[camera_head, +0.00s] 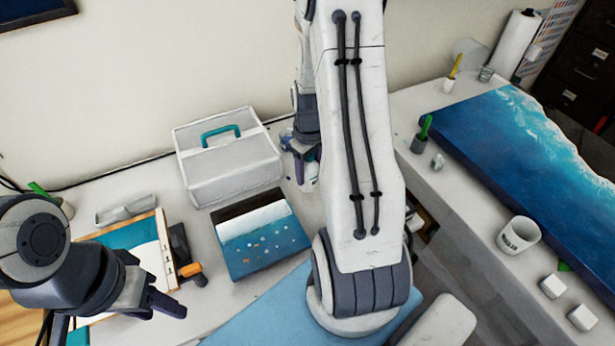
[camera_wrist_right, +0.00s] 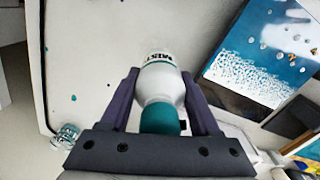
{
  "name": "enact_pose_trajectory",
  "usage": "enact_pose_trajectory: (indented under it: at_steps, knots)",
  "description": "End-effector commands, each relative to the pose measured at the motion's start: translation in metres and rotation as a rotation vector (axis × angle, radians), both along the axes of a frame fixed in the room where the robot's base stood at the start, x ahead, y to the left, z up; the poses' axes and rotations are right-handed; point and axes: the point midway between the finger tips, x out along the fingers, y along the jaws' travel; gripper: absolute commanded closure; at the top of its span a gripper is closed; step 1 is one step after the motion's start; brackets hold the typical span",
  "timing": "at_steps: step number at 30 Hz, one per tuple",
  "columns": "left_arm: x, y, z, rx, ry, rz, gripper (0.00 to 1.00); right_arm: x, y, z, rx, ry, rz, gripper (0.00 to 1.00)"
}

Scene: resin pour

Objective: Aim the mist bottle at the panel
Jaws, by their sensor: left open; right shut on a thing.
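The mist bottle (camera_wrist_right: 160,82) is white with a teal cap and the letters "MIST" on it. My right gripper (camera_wrist_right: 160,95) is shut on it, a finger on each side. In the head view my right gripper (camera_head: 303,165) is beside the white caddy, with most of the bottle hidden behind it. The panel (camera_head: 262,236), painted blue with a white band and pale dots, lies on the table; it also shows at the upper right of the right wrist view (camera_wrist_right: 262,62). My left gripper (camera_head: 160,303) is open and empty at the lower left.
A white caddy (camera_head: 228,165) with a teal handle stands behind the panel. A framed board (camera_head: 150,246) and an orange-handled tool (camera_head: 192,270) lie left of it. A large ocean-painted slab (camera_head: 530,165), a white cup (camera_head: 518,236) and white blocks (camera_head: 553,286) are on the right-hand table.

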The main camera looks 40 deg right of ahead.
Motion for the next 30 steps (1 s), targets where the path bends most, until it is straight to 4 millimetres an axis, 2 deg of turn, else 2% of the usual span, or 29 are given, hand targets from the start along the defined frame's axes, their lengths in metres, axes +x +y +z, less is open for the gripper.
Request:
enact_pose_trajectory:
  at_steps: [10,23,24,25,26,30]
  knots:
    - [0.0,0.0,0.012,0.0,0.0,0.001,0.5,0.002,0.003,-0.037,0.001,0.001,0.002,1.0]
    - [0.0,0.0,0.008,0.0,0.0,0.0,0.5,0.002,0.002,-0.045,-0.001,-0.001,0.002,1.0]
    - [0.0,0.0,0.009,0.0,0.0,0.0,0.5,0.002,0.002,-0.044,-0.001,-0.001,0.002,0.26]
    - [0.0,0.0,0.009,0.0,0.0,0.0,0.5,0.002,0.002,-0.044,-0.001,-0.001,0.002,0.14]
    - [0.0,0.0,0.009,0.0,0.0,0.0,0.5,0.002,0.002,-0.044,-0.001,-0.001,0.002,0.07]
    - [0.0,0.0,0.009,0.0,0.0,0.0,0.5,0.002,0.002,-0.044,-0.001,-0.001,0.002,0.07]
